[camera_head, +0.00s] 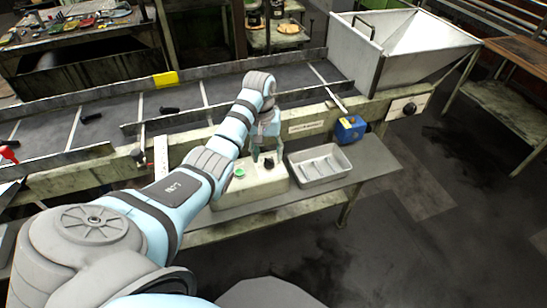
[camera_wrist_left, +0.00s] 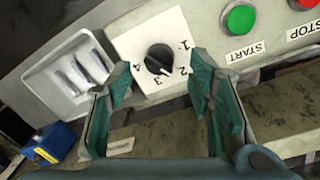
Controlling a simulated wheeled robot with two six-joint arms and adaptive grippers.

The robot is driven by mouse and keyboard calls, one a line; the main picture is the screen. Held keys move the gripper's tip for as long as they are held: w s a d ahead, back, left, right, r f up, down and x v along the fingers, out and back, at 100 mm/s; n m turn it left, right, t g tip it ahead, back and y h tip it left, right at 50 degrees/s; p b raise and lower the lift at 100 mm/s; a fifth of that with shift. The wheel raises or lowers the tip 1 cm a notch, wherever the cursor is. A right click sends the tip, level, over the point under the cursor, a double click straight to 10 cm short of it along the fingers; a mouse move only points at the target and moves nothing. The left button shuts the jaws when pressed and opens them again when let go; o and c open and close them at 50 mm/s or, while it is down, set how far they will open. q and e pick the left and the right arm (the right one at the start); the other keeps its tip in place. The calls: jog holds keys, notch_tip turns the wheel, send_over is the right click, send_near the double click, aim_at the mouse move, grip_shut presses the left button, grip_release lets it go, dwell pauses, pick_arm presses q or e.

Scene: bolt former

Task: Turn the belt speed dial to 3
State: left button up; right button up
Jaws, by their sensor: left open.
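The black belt speed dial (camera_wrist_left: 158,59) sits on a pale control box with the numbers 1 to 4 around it. Its small white mark points toward the lower right of the wrist picture, near 2 and 3; I cannot tell exactly which. In the head view the dial (camera_head: 268,163) is a small dark knob on the box (camera_head: 245,190). My left gripper (camera_head: 261,153) is open just above the box. In the wrist view its two green fingers (camera_wrist_left: 161,78) appear on either side of the dial, apparently not touching it. My right gripper is not in view.
Beside the dial are a green START button (camera_wrist_left: 239,19) and a red STOP button (camera_wrist_left: 303,4). A metal tray (camera_head: 320,166) stands next to the box, and a blue box (camera_head: 350,130) lies behind it. The conveyor (camera_head: 90,120) runs behind. Another black knob (camera_head: 409,108) is at far right.

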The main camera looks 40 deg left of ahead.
aim_at(268, 159)
pick_arm(q)
jog(key=shift+s+d+f, duration=0.1)
jog(key=shift+s+f, duration=0.05)
jog(key=shift+f, duration=0.35)
jog(key=shift+s+d+f, duration=0.1)
jog(key=shift+f, duration=0.65)
jog(key=shift+w+f, duration=0.15)
jog(key=shift+f, duration=0.05)
jog(key=shift+w+a+f, duration=0.1)
jog(key=shift+w, duration=0.05)
grip_shut()
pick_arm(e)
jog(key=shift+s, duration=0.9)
